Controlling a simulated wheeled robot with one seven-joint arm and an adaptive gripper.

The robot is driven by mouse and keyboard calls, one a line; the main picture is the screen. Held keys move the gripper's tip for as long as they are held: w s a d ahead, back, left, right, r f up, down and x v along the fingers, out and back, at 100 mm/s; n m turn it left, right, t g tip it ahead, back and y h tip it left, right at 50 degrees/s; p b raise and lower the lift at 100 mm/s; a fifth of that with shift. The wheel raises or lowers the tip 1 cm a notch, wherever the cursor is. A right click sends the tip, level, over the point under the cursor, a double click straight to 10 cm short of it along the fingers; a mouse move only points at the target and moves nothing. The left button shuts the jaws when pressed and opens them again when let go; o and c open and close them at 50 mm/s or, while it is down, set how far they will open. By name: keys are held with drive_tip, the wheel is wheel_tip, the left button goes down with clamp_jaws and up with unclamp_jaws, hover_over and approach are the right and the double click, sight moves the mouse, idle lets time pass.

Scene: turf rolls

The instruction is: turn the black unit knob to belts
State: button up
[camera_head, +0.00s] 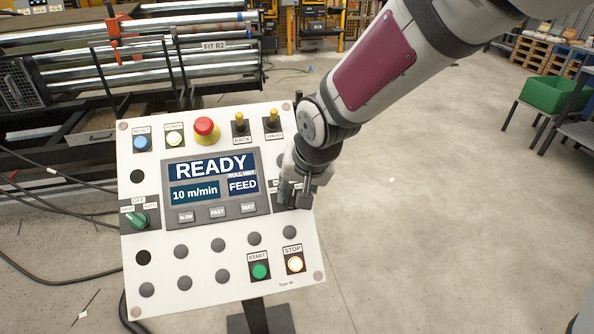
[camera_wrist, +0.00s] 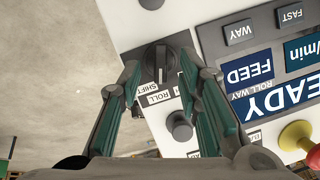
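The black unit knob (camera_wrist: 158,60) sits on a dark plate on the white control panel (camera_head: 225,295). In the wrist view it lies between the fingertips of my gripper (camera_wrist: 160,63), with a gap on each side. The fingers are open; I cannot tell how far above the panel they are. A pale mark on the knob points down in the wrist view, towards the label ROLL. SHIFT is readable beside it; no belts label is readable. In the head view my gripper (camera_head: 293,193) is at the panel's right edge and hides the knob.
The display (camera_head: 212,180) reads READY, 10 m/min and FEED. A red mushroom button (camera_head: 206,130), two toggle switches, a green selector (camera_head: 138,220) and lit START and STOP buttons share the panel. A dark round cap (camera_wrist: 180,127) is near the right finger.

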sight(292, 199)
drive_tip(key=shift+x, duration=1.15)
clamp_jaws()
